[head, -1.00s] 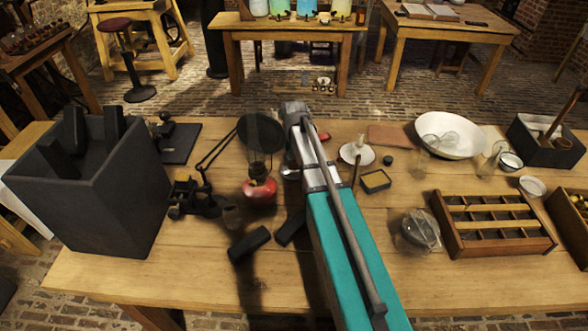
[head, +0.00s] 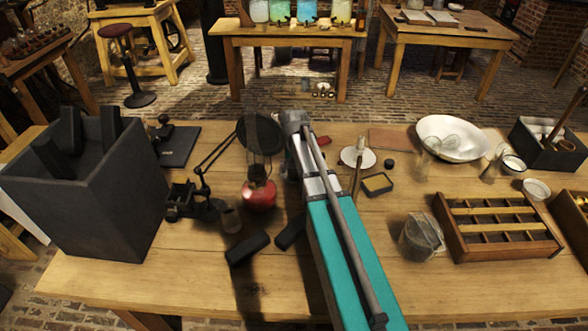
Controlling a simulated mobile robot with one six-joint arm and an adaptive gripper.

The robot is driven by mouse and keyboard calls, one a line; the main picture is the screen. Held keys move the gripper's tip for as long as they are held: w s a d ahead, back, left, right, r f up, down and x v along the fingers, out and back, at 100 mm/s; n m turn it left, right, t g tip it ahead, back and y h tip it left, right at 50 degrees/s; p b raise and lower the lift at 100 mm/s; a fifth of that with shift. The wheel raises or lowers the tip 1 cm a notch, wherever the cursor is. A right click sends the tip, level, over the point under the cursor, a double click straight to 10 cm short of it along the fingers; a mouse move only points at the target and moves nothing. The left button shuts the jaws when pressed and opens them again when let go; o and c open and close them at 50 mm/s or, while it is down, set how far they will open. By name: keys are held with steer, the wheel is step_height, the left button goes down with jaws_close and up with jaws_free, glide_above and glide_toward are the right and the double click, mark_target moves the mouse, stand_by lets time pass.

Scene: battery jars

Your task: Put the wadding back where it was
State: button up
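I cannot pick out the wadding for certain in the head view. A small open dark box (head: 378,184) right of my arm holds something yellowish.
A red oil lamp (head: 259,195), two black blocks (head: 247,248) and a small cup (head: 231,219) stand left of my arm. A tall dark bin (head: 85,205) fills the left end. A white basin (head: 453,138) and a compartmented wooden tray (head: 443,225) are right. The front centre-right is bare.

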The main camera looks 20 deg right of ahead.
steer(key=shift+r, duration=0.2)
stand_by(0.4)
steer(key=r+p, duration=1.2)
steer(key=shift+w+d, duration=0.1)
steer(key=shift+w, duration=0.1)
stand_by(0.3)
stand_by(0.8)
